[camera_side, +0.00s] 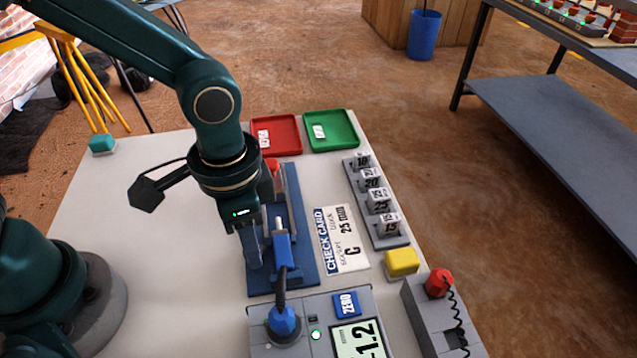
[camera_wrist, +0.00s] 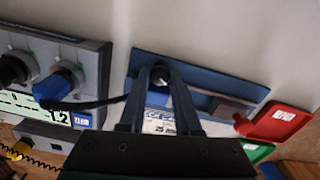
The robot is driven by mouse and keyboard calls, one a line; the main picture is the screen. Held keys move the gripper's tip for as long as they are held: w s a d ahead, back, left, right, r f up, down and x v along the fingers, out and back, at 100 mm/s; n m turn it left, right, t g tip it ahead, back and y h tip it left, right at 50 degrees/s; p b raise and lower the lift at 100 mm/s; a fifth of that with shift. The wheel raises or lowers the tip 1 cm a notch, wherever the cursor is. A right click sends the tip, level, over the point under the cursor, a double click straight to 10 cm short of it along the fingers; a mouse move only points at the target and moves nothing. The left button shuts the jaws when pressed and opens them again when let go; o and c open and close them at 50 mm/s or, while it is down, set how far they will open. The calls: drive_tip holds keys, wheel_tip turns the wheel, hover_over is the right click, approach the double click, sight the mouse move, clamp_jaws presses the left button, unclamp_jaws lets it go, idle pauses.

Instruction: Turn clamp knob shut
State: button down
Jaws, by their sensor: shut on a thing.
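My gripper (camera_side: 254,250) reaches down over the blue clamp fixture (camera_side: 307,265), which lies on the pale bench. In the wrist view its two fingers (camera_wrist: 161,84) close around a dark round knob (camera_wrist: 160,75) at the near end of the blue fixture plate (camera_wrist: 232,85). The knob is hidden by the fingers in the side view. A blue probe body (camera_side: 283,250) with a silver pin stands beside the fingers, and a dark cable runs from it to the meter. How far the knob is turned cannot be told.
The meter (camera_side: 266,343) has a blue plug (camera_side: 284,321), a ZERO button (camera_side: 346,304) and a display (camera_side: 359,340) ending in 1.2. A check card (camera_side: 340,238), a block rack (camera_side: 376,198), a yellow block (camera_side: 402,262), a red tray (camera_side: 278,151) and a green tray (camera_side: 331,145) surround the fixture.

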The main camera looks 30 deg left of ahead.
drive_tip(key=m, duration=0.5)
drive_tip(key=shift+m, duration=0.3)
drive_tip(key=m, duration=0.5)
drive_tip(key=shift+m, duration=0.4)
drive_tip(key=c, duration=0.9)
unclamp_jaws()
drive_tip(key=shift+r, duration=2.6)
